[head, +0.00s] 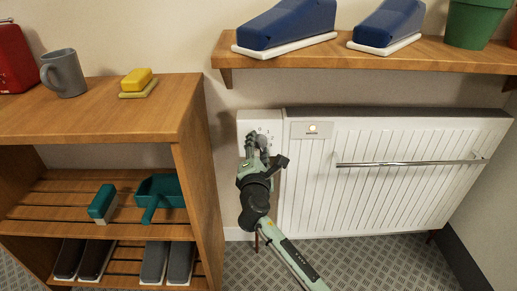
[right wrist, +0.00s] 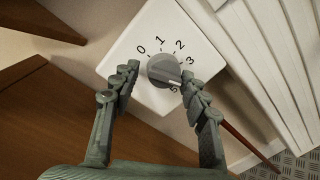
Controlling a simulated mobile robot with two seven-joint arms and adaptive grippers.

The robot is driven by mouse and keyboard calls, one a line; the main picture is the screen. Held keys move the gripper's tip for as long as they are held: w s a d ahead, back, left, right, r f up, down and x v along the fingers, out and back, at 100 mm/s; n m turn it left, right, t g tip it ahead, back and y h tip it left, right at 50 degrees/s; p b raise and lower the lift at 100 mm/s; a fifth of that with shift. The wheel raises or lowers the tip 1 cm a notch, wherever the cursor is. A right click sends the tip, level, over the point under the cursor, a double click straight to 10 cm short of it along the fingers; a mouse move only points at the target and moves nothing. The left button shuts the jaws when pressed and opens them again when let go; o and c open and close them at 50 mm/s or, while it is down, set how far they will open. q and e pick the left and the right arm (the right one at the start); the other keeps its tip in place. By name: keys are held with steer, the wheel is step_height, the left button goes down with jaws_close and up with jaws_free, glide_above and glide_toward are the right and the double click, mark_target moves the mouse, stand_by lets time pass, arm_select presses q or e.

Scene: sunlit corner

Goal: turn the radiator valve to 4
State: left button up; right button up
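The radiator valve is a round grey knob (right wrist: 164,70) on a white plate (right wrist: 124,62) with dark numbers around it. In the right wrist view 0, 1, 2 and 3 are readable, and a partly covered 5 shows below the knob. The knob's pale pointer line points to the lower right, between 3 and 5; the 4 itself is hidden by a fingertip. My right gripper (right wrist: 160,73) has its fingers apart on either side of the knob. A gap shows at the left finger; contact at the right is unclear. In the head view my right gripper (head: 257,150) covers the knob.
The white radiator (head: 400,190) with a chrome rail (head: 410,163) stands right of the valve. A wooden shelf unit (head: 190,135) is close on the left. A wall shelf (head: 400,57) with blue-topped objects (head: 290,22) hangs above. Patterned floor (head: 350,262) lies below.

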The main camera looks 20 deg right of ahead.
steer(key=shift+o, duration=0.6)
steer(key=shift+f, duration=0.1)
steer(key=shift+s, duration=0.1)
steer(key=shift+s, duration=0.25)
steer(key=v, duration=1.1)
steer(key=shift+s+a, duration=0.15)
steer(key=shift+a, duration=0.1)
